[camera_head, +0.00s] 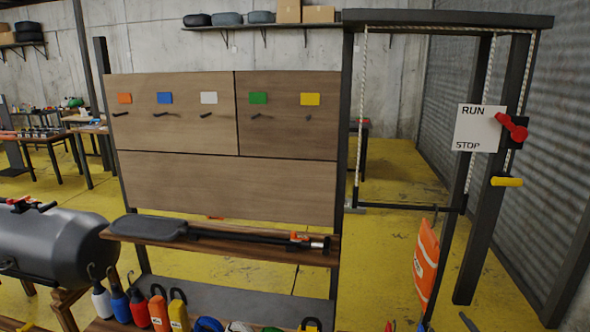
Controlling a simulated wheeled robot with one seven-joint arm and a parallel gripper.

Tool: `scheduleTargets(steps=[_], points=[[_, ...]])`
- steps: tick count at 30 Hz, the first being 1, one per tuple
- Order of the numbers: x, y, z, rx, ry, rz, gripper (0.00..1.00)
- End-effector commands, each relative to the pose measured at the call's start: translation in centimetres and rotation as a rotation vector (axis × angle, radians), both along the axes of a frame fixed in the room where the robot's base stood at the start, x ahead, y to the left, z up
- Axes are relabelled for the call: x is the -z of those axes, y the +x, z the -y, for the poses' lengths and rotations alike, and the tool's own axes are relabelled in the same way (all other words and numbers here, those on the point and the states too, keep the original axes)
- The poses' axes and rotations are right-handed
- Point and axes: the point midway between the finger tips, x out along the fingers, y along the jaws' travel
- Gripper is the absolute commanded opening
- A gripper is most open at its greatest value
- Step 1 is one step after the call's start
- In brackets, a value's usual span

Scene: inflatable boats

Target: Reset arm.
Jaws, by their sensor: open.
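My gripper is not in view, and no part of my arm can be made out for sure. The task names no other object.
A wooden board (185,187) with coloured labels and hooks stands ahead. A paddle (150,227) lies on the shelf (265,251) below it, above several coloured bottles (138,307). A grey inflatable tube (50,245) is at left. An orange bag (426,262) hangs right, near a RUN/STOP sign (475,128).

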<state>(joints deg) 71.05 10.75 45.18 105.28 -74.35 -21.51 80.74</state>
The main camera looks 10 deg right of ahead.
Motion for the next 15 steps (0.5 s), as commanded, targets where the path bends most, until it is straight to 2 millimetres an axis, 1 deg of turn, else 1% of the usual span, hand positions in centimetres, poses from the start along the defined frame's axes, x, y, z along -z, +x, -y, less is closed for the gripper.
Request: scheduleTargets(steps=[2, 5, 6, 8, 9, 11, 12, 14, 15], points=[[2.3, -0.3, -1.5, -0.083, -0.128, -0.09, 0.67], [6.4, -1.5, -4.1, -0.225, -0.293, -0.224, 0.67], [8.1, -2.3, -5.2, -0.291, -0.351, -0.277, 0.67], [10.8, -3.9, -7.0, -0.405, -0.442, -0.359, 0.67], [12.5, -5.2, -8.1, -0.488, -0.497, -0.412, 0.67], [14.7, -7.4, -9.7, -0.617, -0.572, -0.481, 0.67], [15.9, -9.1, -10.6, -0.706, -0.619, -0.524, 0.67], [17.1, -11.8, -11.7, -0.837, -0.681, -0.58, 0.67], [17.6, -13.6, -12.2, -0.922, -0.717, -0.614, 0.67]])
